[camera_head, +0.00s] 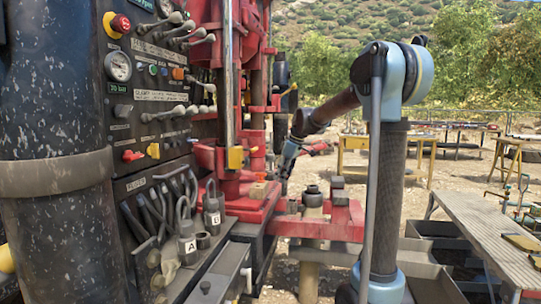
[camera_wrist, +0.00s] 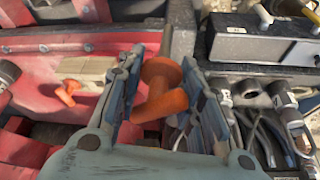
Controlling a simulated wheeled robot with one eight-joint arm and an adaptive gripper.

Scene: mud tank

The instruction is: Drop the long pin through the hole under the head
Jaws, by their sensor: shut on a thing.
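An orange pin (camera_wrist: 162,103) with a round, flanged end sits between the two fingers of my gripper (camera_wrist: 163,66) in the wrist view. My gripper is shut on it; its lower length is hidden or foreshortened. In the head view, my gripper (camera_head: 285,168) is beside the red drilling machine (camera_head: 248,205), partly hidden behind its column, and the pin cannot be made out. I cannot make out the hole under the head in either view.
A smaller orange piece (camera_wrist: 68,93) lies by a tan block (camera_wrist: 88,69) on the red frame. A control panel (camera_head: 150,110) with levers and gauges stands at left. Hose ends (camera_wrist: 284,96) are at right in the wrist view. A workbench (camera_head: 490,235) is at right.

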